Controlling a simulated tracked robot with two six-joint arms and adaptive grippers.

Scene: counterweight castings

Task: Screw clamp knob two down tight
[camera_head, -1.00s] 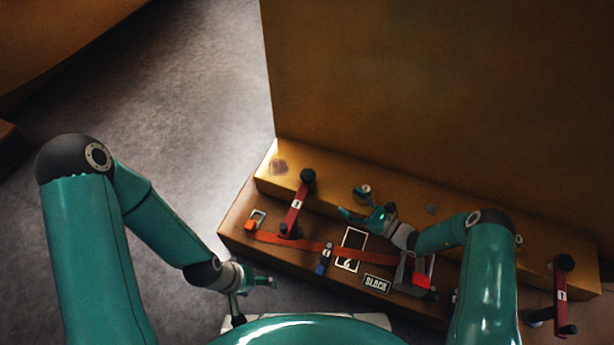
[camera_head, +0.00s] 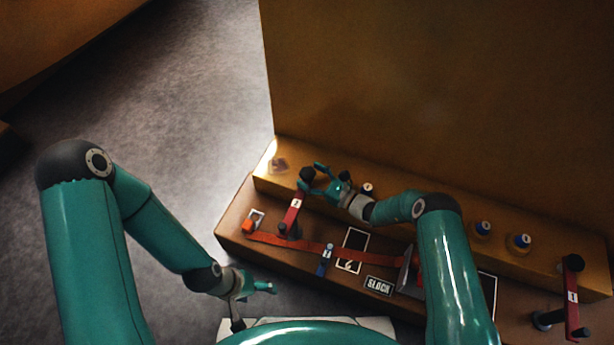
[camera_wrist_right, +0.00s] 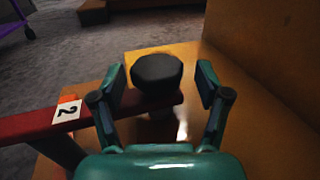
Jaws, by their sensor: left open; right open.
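Clamp two is a red bar (camera_head: 292,214) on the left part of the bench, and it shows the label 2 in the right wrist view (camera_wrist_right: 40,122). Its black knob (camera_head: 306,174) sits at the bar's far end, and the knob also shows in the right wrist view (camera_wrist_right: 157,70). My right gripper (camera_head: 318,181) is open, with its fingers on either side of the knob in the wrist view. I see a gap between each finger and the knob. My left gripper (camera_head: 264,288) is open and empty, in front of the bench's near left edge.
A second red clamp (camera_head: 573,297) stands at the far right. Yellow cups with blue tops (camera_head: 482,230) stand on the upper ledge. A tall brown wall (camera_head: 430,100) rises behind it.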

